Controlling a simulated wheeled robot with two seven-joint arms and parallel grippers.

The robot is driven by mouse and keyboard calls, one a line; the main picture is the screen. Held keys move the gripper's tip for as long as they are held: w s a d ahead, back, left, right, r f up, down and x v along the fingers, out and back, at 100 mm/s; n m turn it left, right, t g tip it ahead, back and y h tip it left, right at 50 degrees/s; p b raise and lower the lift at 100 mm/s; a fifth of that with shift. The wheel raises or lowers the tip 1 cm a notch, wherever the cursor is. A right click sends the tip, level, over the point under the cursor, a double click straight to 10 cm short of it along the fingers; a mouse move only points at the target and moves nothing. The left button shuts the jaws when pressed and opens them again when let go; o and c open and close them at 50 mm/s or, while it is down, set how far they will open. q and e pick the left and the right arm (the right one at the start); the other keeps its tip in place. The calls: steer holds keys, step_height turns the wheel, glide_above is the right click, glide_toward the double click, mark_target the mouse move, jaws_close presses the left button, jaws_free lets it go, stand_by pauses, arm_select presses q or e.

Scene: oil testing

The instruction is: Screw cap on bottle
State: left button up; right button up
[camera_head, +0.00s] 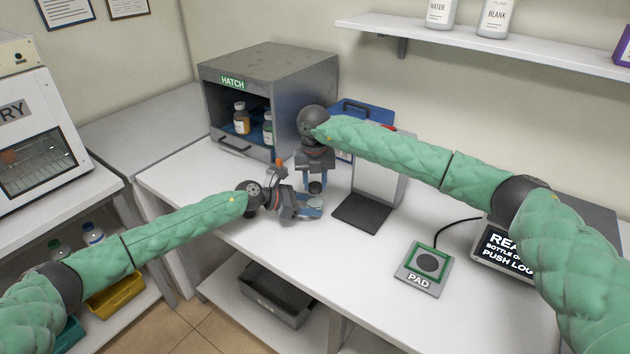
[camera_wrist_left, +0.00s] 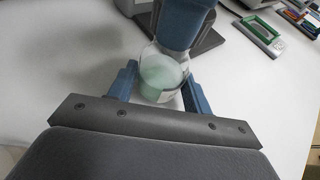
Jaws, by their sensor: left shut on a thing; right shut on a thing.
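A clear bottle with pale green liquid (camera_wrist_left: 160,78) stands between the blue fingers of my left gripper (camera_wrist_left: 158,92) in the left wrist view. In the head view my left gripper (camera_head: 308,206) is low over the white table and shut on the bottle, which is mostly hidden there. My right gripper (camera_head: 316,180) points down from directly above, shut on a small dark cap (camera_head: 316,187). In the left wrist view the blue right gripper (camera_wrist_left: 185,22) covers the bottle's top. I cannot tell whether cap and bottle neck touch.
A grey HATCH cabinet (camera_head: 268,65) with bottles stands behind left. A stand with a dark base (camera_head: 362,213) is just right of the grippers. A PAD plate (camera_head: 418,277) and a display (camera_head: 505,250) lie farther right. The table front is clear.

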steer(key=shift+f, duration=0.3)
steer(key=m, duration=0.5)
steer(key=shift+m, duration=0.3)
steer(key=m, duration=0.5)
steer(key=shift+m, duration=0.4)
steer(key=m, duration=0.5)
steer(key=shift+m, duration=0.4)
steer(key=m, duration=0.6)
steer(key=o, duration=0.9)
steer(key=shift+o, duration=0.2)
